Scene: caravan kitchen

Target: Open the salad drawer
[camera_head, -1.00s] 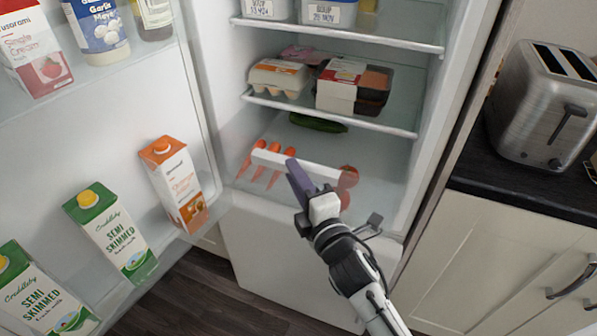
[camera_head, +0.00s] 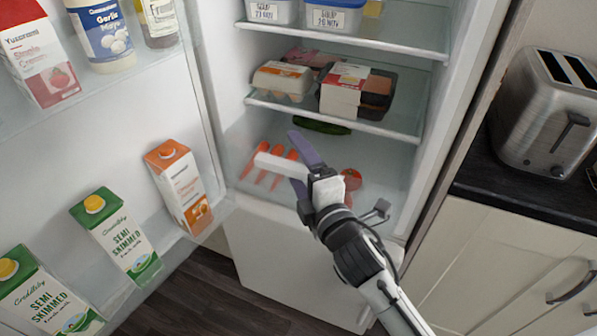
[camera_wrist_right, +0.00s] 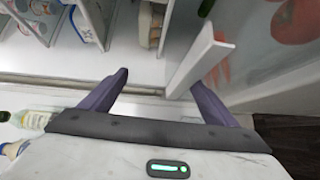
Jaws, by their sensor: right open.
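The salad drawer (camera_head: 236,178) is a clear bin at the bottom of the open fridge, with carrots (camera_head: 275,165) and tomatoes (camera_head: 350,180) inside. Its white bar handle (camera_head: 268,163) runs across the front, its right part hidden behind my gripper. The drawer looks pushed in. My right gripper (camera_head: 297,165) is open, its purple fingers spread one above the other at the handle. In the right wrist view, the handle (camera_wrist_right: 203,60) reaches between the fingertips (camera_wrist_right: 160,78), close to the right finger; I cannot tell if they touch. My left gripper is out of view.
The fridge door stands open at left, its racks holding cartons such as the orange one (camera_head: 180,187) and green milk cartons (camera_head: 116,235). A glass shelf with an egg box (camera_head: 280,80) is above the drawer. A toaster (camera_head: 545,110) stands on the right counter.

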